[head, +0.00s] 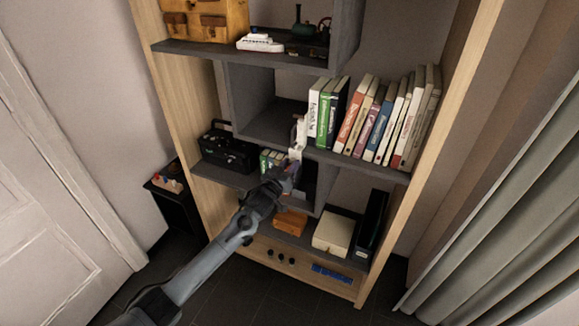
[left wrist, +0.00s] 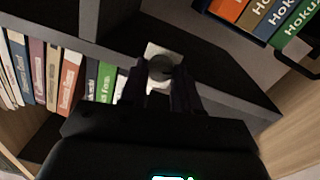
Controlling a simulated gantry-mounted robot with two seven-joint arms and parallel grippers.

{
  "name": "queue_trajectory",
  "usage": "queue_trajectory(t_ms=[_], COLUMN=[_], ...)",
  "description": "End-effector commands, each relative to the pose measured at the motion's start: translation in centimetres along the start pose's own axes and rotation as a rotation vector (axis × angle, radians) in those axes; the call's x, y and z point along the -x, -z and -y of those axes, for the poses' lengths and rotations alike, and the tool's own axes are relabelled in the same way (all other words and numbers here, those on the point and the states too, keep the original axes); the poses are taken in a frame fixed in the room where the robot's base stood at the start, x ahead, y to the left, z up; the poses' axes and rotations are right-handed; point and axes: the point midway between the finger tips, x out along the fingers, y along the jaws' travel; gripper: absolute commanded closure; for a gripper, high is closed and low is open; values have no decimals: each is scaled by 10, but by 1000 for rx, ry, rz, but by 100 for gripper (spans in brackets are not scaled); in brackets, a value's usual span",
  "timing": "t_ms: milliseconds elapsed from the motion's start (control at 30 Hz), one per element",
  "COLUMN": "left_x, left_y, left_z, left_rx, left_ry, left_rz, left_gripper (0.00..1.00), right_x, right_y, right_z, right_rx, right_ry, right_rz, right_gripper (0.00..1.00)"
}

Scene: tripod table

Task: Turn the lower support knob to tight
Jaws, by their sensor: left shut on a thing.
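A white support piece (head: 300,131) stands at the front edge of the middle shelf, left of the book row. In the left wrist view its white plate (left wrist: 153,49) carries a round grey knob (left wrist: 161,68). My left gripper (head: 293,167) reaches up from below to the lower part of the support. In the left wrist view its two dark fingers (left wrist: 158,84) are on either side of the knob and shut on it. The fingers hide the knob's sides, and the knob is too small to make out in the head view. My right gripper is not in view.
The bookshelf's middle shelf (head: 357,165) holds several upright books (head: 365,120) close to the support. An orange box (head: 291,222) and a cream box (head: 337,233) are lower down.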

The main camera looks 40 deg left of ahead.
Motion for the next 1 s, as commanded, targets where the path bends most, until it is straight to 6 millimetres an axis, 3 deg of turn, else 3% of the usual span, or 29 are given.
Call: queue_trajectory(t_ms=[467,1000], left_x=[0,0], left_y=[2,3], left_z=[-1,-2], left_rx=[-143,-635], left_ry=[2,6], left_rz=[8,32], left_gripper=[99,99], right_x=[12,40], right_y=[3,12], right_z=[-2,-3], right_rx=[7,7], right_ry=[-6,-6], right_rz=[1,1], right_gripper=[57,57])
